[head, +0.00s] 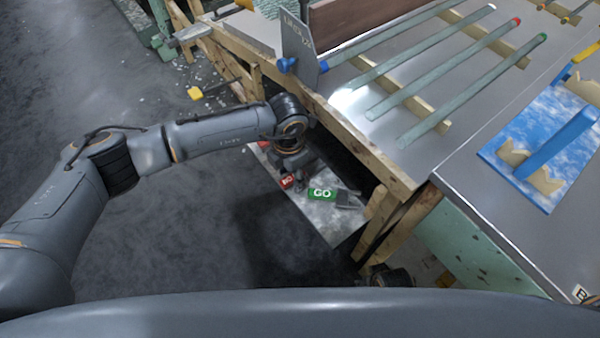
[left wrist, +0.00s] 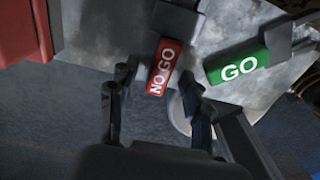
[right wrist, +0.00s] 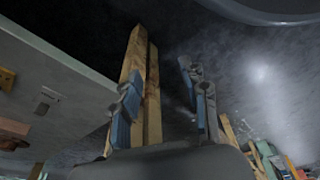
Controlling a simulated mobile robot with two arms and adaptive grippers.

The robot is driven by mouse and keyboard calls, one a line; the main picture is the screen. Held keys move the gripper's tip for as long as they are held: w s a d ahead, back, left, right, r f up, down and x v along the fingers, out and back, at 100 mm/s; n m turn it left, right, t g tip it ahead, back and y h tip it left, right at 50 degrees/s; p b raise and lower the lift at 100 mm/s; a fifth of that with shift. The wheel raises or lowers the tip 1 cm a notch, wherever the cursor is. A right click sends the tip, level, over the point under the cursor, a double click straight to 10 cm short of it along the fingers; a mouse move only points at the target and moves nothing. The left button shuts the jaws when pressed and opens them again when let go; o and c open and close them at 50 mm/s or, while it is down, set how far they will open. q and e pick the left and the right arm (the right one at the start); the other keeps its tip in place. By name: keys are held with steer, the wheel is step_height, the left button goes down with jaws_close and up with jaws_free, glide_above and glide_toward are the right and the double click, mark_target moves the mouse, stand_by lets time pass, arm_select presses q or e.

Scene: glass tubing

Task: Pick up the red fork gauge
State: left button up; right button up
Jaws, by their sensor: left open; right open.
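The red fork gauge has a red handle marked NO GO (left wrist: 164,66) and a dark grey head at the top of the left wrist view. It lies on a grey metal surface (head: 335,228) low beside the workbench. In the head view its red handle (head: 287,182) is partly hidden by my left gripper (head: 299,180). In the left wrist view my left gripper (left wrist: 157,78) is open, its fingers on either side of the handle, apart from it. Whether the fingers are down at handle height I cannot tell. My right gripper (right wrist: 160,82) is open and empty.
A green GO gauge (head: 322,194) lies just right of the red one; it also shows in the left wrist view (left wrist: 238,68). The workbench's wooden edge (head: 345,128) rises close by. Glass tubes (head: 440,70) lie on the bench. A red object (left wrist: 22,30) stands at left.

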arm_select(q)
jaws_close()
arm_select(e)
steer(key=shift+s+f, duration=0.2)
steer(key=shift+s, duration=0.3)
arm_select(q)
steer(key=shift+r, duration=0.1)
